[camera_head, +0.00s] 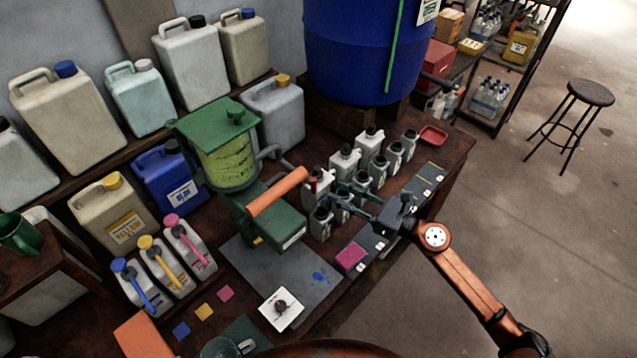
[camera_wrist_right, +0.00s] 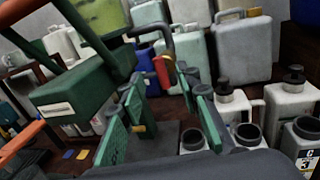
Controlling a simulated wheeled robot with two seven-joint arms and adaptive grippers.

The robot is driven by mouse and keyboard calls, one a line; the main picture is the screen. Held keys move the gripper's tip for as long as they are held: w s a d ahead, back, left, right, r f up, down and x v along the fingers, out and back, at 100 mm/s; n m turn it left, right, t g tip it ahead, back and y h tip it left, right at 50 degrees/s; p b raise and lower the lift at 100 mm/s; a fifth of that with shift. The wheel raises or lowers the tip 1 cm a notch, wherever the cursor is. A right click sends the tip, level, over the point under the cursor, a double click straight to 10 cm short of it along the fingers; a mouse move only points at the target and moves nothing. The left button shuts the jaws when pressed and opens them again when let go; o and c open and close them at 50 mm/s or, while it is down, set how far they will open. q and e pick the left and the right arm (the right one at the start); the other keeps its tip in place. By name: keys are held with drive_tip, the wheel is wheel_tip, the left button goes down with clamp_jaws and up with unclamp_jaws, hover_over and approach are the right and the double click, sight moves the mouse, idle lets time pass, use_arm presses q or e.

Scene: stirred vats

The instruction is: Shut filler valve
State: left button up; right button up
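The green filler has a tank of yellow-green liquid (camera_head: 228,160), a green body (camera_head: 268,220) and an orange lever handle (camera_head: 278,192). A bent grey spout (camera_wrist_right: 186,44) comes from it. A small red valve handle (camera_wrist_right: 162,74) shows by the spout; in the head view it is a small red spot (camera_head: 312,184) among the bottles. My right gripper (camera_head: 338,188) reaches in from the right over the bottles. Its fingers are apart in the wrist view (camera_wrist_right: 160,88), with the red handle seen between and beyond their tips. Contact is not visible. My left gripper is out of view.
Several small grey bottles (camera_head: 343,162) crowd under and behind my right gripper. Three slim jugs (camera_head: 190,246) and a blue canister (camera_head: 168,180) stand left of the filler. A white plate with a knob (camera_head: 281,309) and a pink pad (camera_head: 351,256) lie in front. A large blue drum (camera_head: 350,50) stands behind.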

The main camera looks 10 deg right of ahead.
sight(310, 183)
drive_tip(key=p+x, duration=0.1)
drive_tip(key=x, duration=0.7)
drive_tip(key=shift+s+f, duration=0.1)
drive_tip(key=shift+f, duration=0.05)
drive_tip(key=shift+c, duration=0.7)
clamp_jaws()
